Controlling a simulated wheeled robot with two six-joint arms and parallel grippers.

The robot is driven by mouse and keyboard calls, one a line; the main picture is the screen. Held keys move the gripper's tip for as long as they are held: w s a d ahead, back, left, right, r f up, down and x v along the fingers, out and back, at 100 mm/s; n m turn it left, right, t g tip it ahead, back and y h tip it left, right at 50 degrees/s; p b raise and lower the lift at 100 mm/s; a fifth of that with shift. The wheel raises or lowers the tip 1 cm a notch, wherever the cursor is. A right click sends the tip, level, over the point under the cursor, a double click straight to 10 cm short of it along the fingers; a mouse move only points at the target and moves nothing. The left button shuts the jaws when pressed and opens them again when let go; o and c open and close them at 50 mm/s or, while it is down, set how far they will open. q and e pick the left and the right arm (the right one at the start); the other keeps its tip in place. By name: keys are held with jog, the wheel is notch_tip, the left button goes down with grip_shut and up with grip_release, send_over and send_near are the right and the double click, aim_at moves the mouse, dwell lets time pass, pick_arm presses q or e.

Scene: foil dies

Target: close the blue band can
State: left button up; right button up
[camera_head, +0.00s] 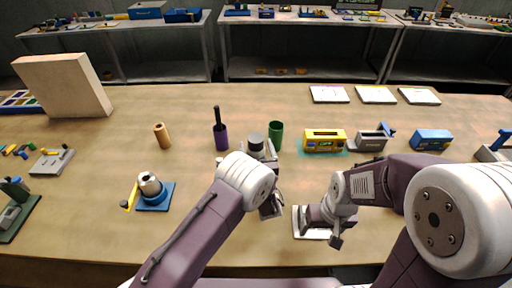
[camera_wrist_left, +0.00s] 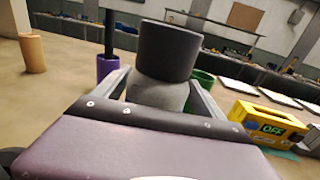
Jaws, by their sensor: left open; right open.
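A silver can-like piece (camera_head: 150,184) with a dark top stands in a blue ring on a blue square base at left in the head view; I cannot tell whether it is the blue band can. My left gripper (camera_head: 262,154) is open in the middle of the table, at a grey cylinder with a dark upper part (camera_head: 255,141). In the left wrist view its fingers (camera_wrist_left: 163,92) stand on either side of this cylinder (camera_wrist_left: 168,55); contact cannot be told. My right gripper (camera_head: 336,232) is open and low over the front of the table, by a white plate (camera_head: 302,224).
A purple holder (camera_head: 221,138) with a dark handle and a green cup (camera_head: 276,134) flank the grey cylinder. A tan cylinder (camera_head: 162,135) stands farther left. A yellow box (camera_head: 324,140) and grey box (camera_head: 370,141) are right. Bare table lies between the blue base and my left arm.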

pick_arm(q)
jog(key=s+d+b, duration=0.1)
jog(key=s, duration=1.1)
jog(key=shift+d, duration=0.35)
